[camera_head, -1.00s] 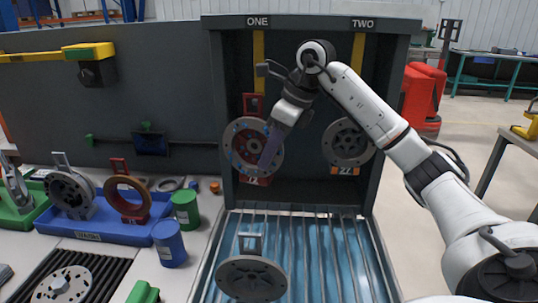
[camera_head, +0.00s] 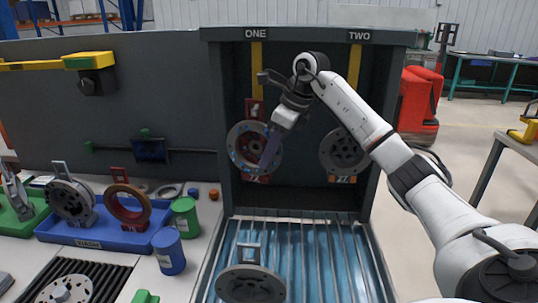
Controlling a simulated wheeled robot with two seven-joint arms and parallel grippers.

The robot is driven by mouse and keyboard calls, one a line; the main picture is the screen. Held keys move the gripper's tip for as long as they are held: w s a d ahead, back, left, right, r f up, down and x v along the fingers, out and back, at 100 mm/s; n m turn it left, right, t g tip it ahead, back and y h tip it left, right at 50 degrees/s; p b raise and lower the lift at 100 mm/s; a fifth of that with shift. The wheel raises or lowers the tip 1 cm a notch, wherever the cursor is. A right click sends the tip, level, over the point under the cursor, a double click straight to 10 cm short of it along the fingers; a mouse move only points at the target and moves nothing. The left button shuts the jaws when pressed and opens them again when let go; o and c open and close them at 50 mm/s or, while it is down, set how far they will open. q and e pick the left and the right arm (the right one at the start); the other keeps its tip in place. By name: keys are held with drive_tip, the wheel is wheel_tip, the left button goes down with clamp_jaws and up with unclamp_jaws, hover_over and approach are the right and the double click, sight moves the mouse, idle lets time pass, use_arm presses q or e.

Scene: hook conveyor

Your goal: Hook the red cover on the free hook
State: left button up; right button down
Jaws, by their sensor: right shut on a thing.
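A round grey metal cover with a red loop (camera_head: 255,108) on top and a red block below stands upright under the ONE sign. My right gripper (camera_head: 269,150) is in front of this red-looped cover (camera_head: 241,137) and shut on it; the fingertips' contact is hard to see. The loop is at the lower end of the yellow strip (camera_head: 257,72); whether it hangs on a hook there I cannot tell. A grey cover with an orange block (camera_head: 345,150) is upright under the TWO sign. My left gripper is not in view.
A slatted blue bed (camera_head: 320,265) lies below the dark cabinet, with a grey looped cover (camera_head: 250,284) on it. A blue tray (camera_head: 100,236) at left holds a grey cover and a red ring part (camera_head: 127,206). Green (camera_head: 185,217) and blue (camera_head: 169,250) cylinders stand beside the cabinet.

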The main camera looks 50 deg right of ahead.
drive_tip(key=shift+w+d+r+p, duration=0.15)
drive_tip(key=shift+w+d+p, duration=0.15)
drive_tip(key=shift+w+d, duration=0.2)
drive_tip(key=shift+w+d+f, duration=0.4)
drive_tip(key=shift+d+f, duration=0.2)
drive_tip(key=shift+f, duration=0.05)
drive_tip(key=c, duration=1.5)
unclamp_jaws()
drive_tip(key=shift+s+f, duration=0.1)
drive_tip(key=shift+f, duration=0.2)
drive_tip(key=v, duration=1)
drive_tip(key=shift+r, duration=0.35)
